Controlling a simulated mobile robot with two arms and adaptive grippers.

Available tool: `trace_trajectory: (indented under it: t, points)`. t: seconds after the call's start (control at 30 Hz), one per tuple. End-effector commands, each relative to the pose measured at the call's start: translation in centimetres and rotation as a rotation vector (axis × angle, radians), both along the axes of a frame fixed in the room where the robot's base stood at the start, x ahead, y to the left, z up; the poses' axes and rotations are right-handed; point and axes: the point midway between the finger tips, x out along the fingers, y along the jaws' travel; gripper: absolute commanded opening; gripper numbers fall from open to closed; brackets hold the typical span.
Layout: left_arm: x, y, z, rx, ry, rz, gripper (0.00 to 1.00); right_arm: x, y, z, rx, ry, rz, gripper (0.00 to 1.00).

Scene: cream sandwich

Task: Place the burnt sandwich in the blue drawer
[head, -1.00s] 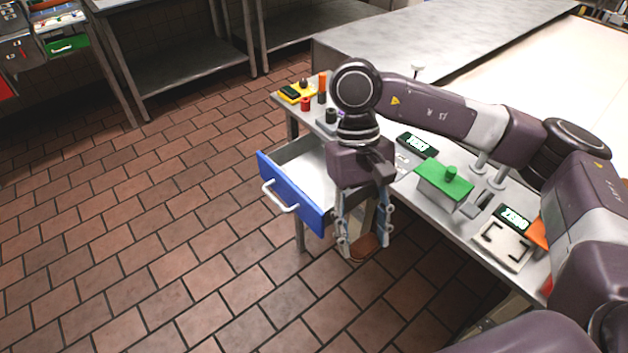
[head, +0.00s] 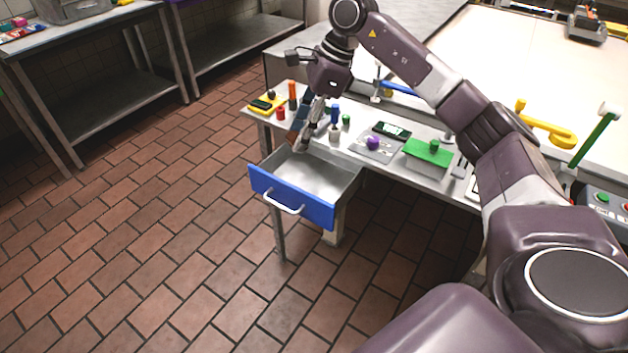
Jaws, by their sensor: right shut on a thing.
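The blue drawer (head: 270,190) stands open from the table's front, with a white handle and a bare grey inside. My right gripper (head: 299,143) is at the drawer's back left, low near the table's front edge. It is shut on the burnt sandwich (head: 291,138), of which only a small brown part shows by the fingers. I cannot tell whether the sandwich is above the drawer's rim or just inside it. My left gripper is not in view.
The tiled floor before the drawer is clear.

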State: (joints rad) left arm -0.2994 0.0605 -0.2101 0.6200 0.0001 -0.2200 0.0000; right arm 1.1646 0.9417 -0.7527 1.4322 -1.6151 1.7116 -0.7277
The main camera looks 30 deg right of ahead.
Motion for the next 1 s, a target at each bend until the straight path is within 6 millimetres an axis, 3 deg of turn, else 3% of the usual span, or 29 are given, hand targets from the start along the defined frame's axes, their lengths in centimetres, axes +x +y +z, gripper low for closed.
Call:
trace_trajectory:
  t: [0.1,0.23,0.33,0.8,1.0]
  points:
    - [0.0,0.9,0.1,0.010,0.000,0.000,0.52,1.4,-2.4,1.0,0.001,0.000,-0.199,0.32]
    - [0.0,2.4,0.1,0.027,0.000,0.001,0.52,2.1,-3.9,1.3,0.000,0.002,-0.318,0.32]
    - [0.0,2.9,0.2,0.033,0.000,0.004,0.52,2.2,-4.3,0.4,-0.001,0.006,-0.349,0.32]
    - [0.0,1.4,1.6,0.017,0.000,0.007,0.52,2.1,-4.1,-11.3,-0.001,0.009,-0.346,0.32]
    - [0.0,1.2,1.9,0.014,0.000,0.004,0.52,2.2,-4.1,-13.9,0.001,0.005,-0.346,0.32]
